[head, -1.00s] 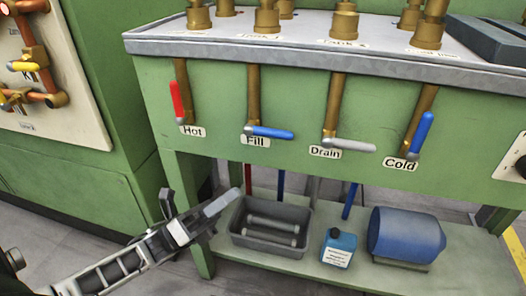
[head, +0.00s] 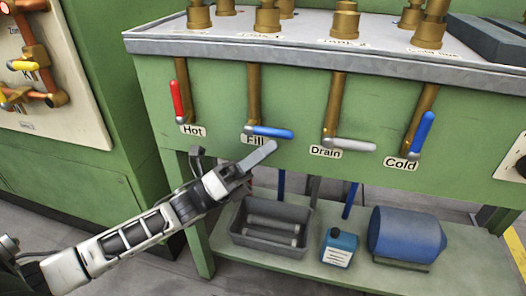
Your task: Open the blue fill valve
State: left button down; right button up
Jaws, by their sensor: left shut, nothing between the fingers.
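The blue fill valve handle (head: 270,132) lies nearly horizontal, pointing right from its brass pipe (head: 254,95). The "Fill" label (head: 252,139) is just below it, partly covered by my gripper's tip. My left gripper (head: 262,153) is shut and empty. Its fingertips are just below the blue handle in the picture, pointing up and right. I cannot tell whether they touch the handle. My right gripper is not in view.
Along the green panel are the upright red hot handle (head: 177,101), the horizontal grey drain handle (head: 349,144) and the upright blue cold handle (head: 422,132). Below, a shelf holds a grey bin (head: 238,236), a blue bottle (head: 339,247) and a blue motor-like cylinder (head: 406,235).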

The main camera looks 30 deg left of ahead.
pick_arm(q)
jog(key=shift+t, duration=0.3)
jog(key=shift+d+r+n+b, duration=0.1)
jog(key=shift+n+b, duration=0.25)
jog(key=shift+n, duration=0.05)
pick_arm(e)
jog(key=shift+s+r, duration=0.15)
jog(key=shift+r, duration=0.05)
